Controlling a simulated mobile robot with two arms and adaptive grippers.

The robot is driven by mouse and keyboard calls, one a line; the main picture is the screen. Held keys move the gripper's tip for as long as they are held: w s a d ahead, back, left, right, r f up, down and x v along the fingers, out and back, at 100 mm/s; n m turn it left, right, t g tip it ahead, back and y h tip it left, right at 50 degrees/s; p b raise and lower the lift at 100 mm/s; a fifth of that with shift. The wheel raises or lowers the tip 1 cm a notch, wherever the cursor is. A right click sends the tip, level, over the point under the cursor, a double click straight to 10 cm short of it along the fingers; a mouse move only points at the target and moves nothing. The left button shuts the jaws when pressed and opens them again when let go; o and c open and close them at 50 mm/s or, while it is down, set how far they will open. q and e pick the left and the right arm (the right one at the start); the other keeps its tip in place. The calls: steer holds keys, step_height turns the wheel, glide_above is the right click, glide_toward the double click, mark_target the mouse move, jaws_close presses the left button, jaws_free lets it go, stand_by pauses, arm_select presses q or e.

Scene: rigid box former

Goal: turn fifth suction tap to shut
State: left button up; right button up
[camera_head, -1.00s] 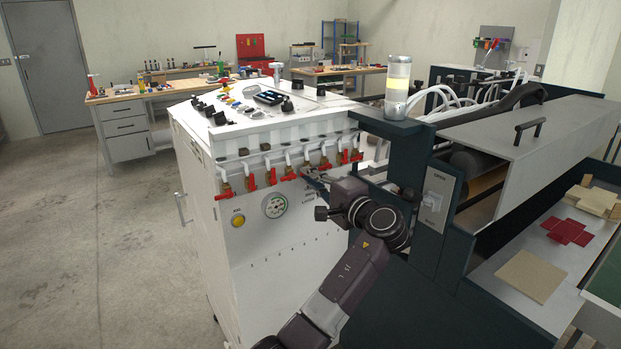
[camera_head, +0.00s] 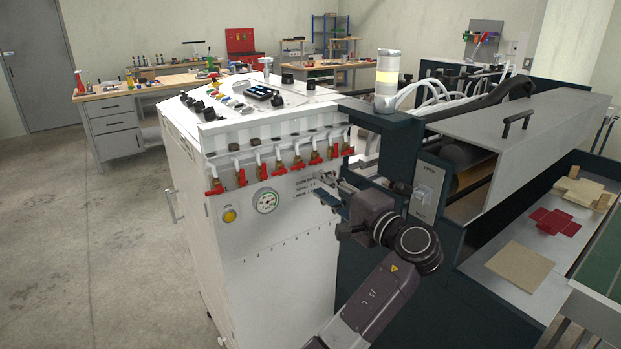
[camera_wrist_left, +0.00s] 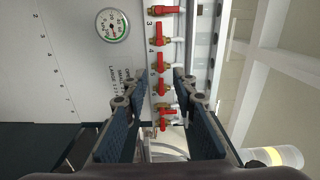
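A row of several suction taps with red handles and white hoses runs along the top of the white cabinet's front. Counted from the left, the fifth suction tap (camera_head: 298,163) is mid-row; its exact handle angle is too small to tell. In the left wrist view the taps form a column, and the one beside the upper middle appears to be the fifth (camera_wrist_left: 158,63). My left gripper (camera_head: 328,192) is below and right of the fifth tap, apart from the handles. In the left wrist view its fingers (camera_wrist_left: 162,125) are spread and empty. My right gripper is not in view.
The white cabinet (camera_head: 265,255) carries a gauge (camera_head: 265,201) and a yellow button (camera_head: 229,215) below the taps. A dark machine post with a switch plate (camera_head: 427,190) stands close right of my left arm. A signal lamp (camera_head: 387,80) rises above it. Floor at left is clear.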

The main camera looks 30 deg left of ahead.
arm_select(q)
steer(key=shift+v, duration=1.3)
steer(key=shift+f, duration=0.1)
